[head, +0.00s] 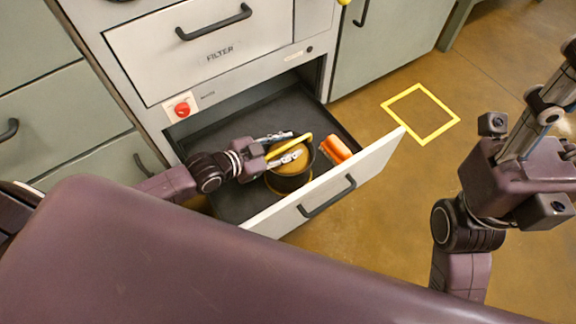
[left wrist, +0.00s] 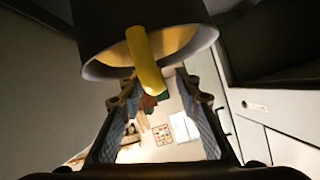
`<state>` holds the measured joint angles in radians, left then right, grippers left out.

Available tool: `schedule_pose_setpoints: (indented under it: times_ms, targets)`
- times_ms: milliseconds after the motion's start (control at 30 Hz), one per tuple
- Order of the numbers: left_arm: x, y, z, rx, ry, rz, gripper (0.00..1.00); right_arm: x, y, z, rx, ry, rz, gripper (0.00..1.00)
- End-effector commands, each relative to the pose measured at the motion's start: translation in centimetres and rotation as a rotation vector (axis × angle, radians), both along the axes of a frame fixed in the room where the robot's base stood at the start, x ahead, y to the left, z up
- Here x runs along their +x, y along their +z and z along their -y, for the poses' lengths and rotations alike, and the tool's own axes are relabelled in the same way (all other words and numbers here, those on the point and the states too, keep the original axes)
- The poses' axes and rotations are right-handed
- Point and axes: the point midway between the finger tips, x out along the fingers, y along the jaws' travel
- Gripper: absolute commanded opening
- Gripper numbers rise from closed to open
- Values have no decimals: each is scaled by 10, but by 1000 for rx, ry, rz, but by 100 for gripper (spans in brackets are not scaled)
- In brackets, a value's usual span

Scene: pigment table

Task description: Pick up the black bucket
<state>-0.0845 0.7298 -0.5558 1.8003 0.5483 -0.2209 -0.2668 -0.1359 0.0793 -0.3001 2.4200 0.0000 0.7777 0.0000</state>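The black bucket (head: 289,184) stands upright in the open drawer (head: 232,206), with a yellow handle (head: 290,146) over its rim. My left gripper (head: 294,144) reaches in from the left above the bucket. Its two fingers are spread, one on each side of the yellow handle. In the left wrist view the bucket (left wrist: 140,24) fills the top of the picture, and its handle (left wrist: 146,62) reaches down between the open fingertips. I cannot tell whether either finger touches the handle. My right arm shows at the right of the head view, but its gripper does not.
An orange object (head: 336,149) lies in the drawer, right of the bucket. The drawer front (head: 345,183) stands out from the cabinet under the FILTER drawer (head: 200,45). A red knob (head: 182,109) is on the cabinet. A yellow square (head: 420,113) marks clear floor.

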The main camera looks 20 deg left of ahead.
Motion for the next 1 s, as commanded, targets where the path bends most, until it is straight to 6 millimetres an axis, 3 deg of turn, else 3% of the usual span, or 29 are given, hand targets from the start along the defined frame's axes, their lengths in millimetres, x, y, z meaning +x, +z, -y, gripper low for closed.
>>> schedule_pose_setpoints:
  times_ms: [233, 533, 1000]
  targets:
    - [1, 0, 1, 0, 0, 0, 31, 0, 1, 0, 0, 0, 3, 44]
    - [1, 0, 1, 0, 0, 0, 0, 0, 1, 0, 0, 0, 2, 44]
    - [2, 2, 1, -2, -1, 4, 0, 0, 1, 0, 0, 0, 2, 44]
